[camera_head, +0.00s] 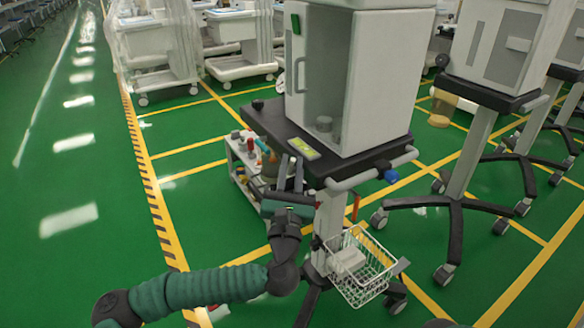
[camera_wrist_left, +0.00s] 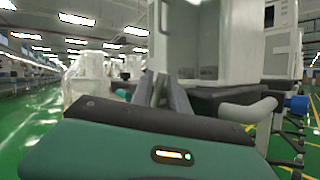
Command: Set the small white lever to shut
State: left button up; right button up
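The near anaesthesia cart has a white cabinet (camera_head: 375,75) on a dark tabletop (camera_head: 275,122). A low white unit (camera_head: 243,160) with small coloured fittings sits at the cart's left side. I cannot pick out the small white lever for certain; it may be small or hidden behind my gripper. My left gripper (camera_head: 290,172) is beside the front left of the cart, just below the tabletop edge, with its fingers pointing up and apart. Nothing shows between them. The fingers also show in the left wrist view (camera_wrist_left: 165,95), in front of the cabinet. My right gripper is not visible.
A wire basket (camera_head: 357,270) with a white box hangs below. Other carts (camera_head: 495,50) stand right and behind. Green floor (camera_head: 70,220) at left is clear.

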pick_arm(q)
jog(key=shift+w+r, duration=0.25)
jog(key=shift+w, duration=0.3)
grip_shut()
jog(key=m+h+b, duration=0.1)
jog(key=b, duration=0.1)
jog(key=f+m+t+b, duration=0.1)
jog(key=b, duration=0.1)
jog(key=s+m+t+h+b, duration=0.1)
jog(key=b, duration=0.1)
jog(key=shift+d+f+m+h+b, duration=0.3)
jog(key=shift+m+b, duration=0.05)
jog(key=shift+m, duration=0.05)
jog(key=shift+d+r+m+t+h, duration=0.15)
jog(key=shift+r+m+t+h, duration=0.2)
jog(key=shift+m+h, duration=0.2)
